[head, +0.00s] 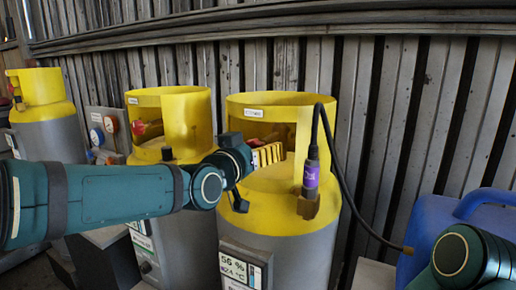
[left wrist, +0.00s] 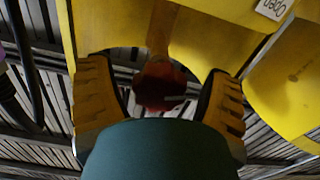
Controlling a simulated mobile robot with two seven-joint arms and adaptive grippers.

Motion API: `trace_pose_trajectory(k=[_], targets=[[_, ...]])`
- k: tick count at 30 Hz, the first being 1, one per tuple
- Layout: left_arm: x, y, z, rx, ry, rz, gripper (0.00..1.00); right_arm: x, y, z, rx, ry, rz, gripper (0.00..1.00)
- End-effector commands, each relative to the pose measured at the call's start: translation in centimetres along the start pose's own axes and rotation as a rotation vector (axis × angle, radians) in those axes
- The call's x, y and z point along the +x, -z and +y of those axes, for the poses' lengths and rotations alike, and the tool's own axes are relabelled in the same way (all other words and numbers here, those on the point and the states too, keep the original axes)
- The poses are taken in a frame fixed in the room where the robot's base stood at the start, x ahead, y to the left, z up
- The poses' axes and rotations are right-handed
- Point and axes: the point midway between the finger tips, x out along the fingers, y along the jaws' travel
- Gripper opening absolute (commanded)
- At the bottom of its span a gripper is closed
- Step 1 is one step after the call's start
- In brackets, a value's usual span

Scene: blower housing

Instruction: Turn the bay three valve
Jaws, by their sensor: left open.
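Three grey cylinders with yellow collars stand in a row. The nearest cylinder (head: 325,235) is at the middle right of the head view. My left gripper (head: 266,154) reaches into the opening of its collar. In the left wrist view a dark red valve handle (left wrist: 163,82) lies between the open fingers of my left gripper (left wrist: 160,95), with gaps on both sides. My wrist hides its lower part, and in the head view the gripper mostly covers it. The middle cylinder (head: 160,225) shows a red valve (head: 139,128). My right gripper is out of view.
A purple-banded probe (head: 311,178) with a black cable stands at the nearest cylinder's collar. A display (head: 243,268) reading 56 % is on its front. A blue container (head: 440,222) is at the right. A corrugated wall (head: 400,120) closes the back. A gauge panel (head: 104,130) is at left.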

Motion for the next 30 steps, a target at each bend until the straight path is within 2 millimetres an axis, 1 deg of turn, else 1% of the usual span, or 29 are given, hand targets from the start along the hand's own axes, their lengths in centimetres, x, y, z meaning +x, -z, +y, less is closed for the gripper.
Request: trace_pose_trajectory(k=[1,4,13,14,15,17,18,19,20,30], targets=[[0.44,-0.05,0.02,0.0,0.0,-0.001,0.8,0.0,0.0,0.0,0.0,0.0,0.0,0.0],[0.88,-0.01,0.02,0.0,0.0,0.0,0.8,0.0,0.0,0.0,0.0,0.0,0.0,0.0],[1.01,0.0,0.02,0.0,0.0,0.0,0.8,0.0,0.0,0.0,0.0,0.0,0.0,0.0],[1.01,0.0,0.01,0.0,0.0,0.0,0.73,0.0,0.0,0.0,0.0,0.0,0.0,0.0],[1.01,0.0,0.01,0.0,0.0,0.0,0.59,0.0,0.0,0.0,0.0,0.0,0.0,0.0],[1.0,0.0,0.01,0.0,0.0,0.0,0.38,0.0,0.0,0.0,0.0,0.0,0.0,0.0],[1.0,-0.01,0.01,0.0,0.0,0.0,0.24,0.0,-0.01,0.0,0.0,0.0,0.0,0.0],[1.0,-0.01,0.02,0.0,0.0,0.0,0.13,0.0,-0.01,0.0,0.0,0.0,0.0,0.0],[1.0,-0.02,0.02,0.0,0.0,0.0,0.07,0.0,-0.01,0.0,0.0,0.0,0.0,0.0],[0.99,-0.11,0.02,0.002,0.0,-0.002,0.06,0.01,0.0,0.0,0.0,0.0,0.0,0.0]])
